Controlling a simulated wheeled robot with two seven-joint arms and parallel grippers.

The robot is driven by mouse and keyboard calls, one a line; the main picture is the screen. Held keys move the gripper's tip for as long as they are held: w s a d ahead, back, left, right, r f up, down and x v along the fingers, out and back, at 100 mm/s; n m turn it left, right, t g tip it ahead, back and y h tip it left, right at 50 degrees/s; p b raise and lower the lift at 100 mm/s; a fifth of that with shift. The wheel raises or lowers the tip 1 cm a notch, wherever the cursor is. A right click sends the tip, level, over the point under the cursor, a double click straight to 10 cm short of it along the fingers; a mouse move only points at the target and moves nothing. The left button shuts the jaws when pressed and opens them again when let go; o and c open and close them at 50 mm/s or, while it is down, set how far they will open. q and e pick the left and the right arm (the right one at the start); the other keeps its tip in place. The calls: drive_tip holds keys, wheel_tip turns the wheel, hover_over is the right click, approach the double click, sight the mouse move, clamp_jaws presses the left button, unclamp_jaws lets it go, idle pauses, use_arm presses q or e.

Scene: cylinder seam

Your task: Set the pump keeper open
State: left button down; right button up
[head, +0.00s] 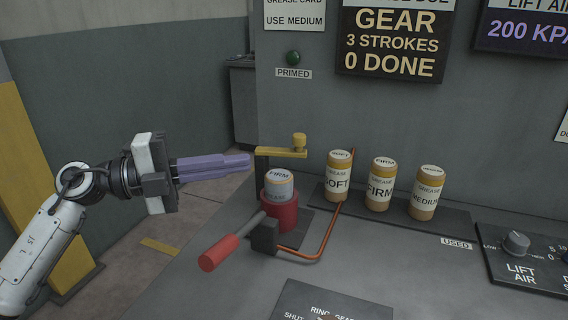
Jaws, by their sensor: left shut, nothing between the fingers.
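The grease pump has a red cup (280,213) holding a grey-white canister (279,187) marked FIRM. A dark post behind the cup carries a yellow keeper bar (278,153) with a yellow knob (299,141) at its right end. The bar extends rightward above the canister in the picture; I cannot tell whether it lies directly over it. My left gripper (248,161) has purple fingers, shut and empty, pointing right. Its tips are just left of the keeper's post end; contact is unclear. My right gripper is out of view.
A red-handled pump lever (219,253) sticks out front-left of the cup. A copper pipe (325,239) curves to the right. Yellow-brown canisters marked SOFT (337,183), FIRM (380,190) and MEDIUM (425,199) stand on a dark strip. A LIFT AIR panel (518,259) is far right.

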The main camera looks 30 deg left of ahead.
use_arm(q)
drive_tip(key=p+x, duration=0.1)
drive_tip(key=x, duration=0.4)
drive_tip(key=p+x, duration=0.1)
drive_tip(key=x, duration=0.4)
drive_tip(key=shift+r, duration=0.25)
drive_tip(key=shift+w+a+f, duration=0.2)
drive_tip(key=shift+w+a, duration=0.7)
drive_tip(key=shift+w, duration=0.1)
drive_tip(key=shift+w+a, duration=0.3)
drive_tip(key=shift+w, duration=0.2)
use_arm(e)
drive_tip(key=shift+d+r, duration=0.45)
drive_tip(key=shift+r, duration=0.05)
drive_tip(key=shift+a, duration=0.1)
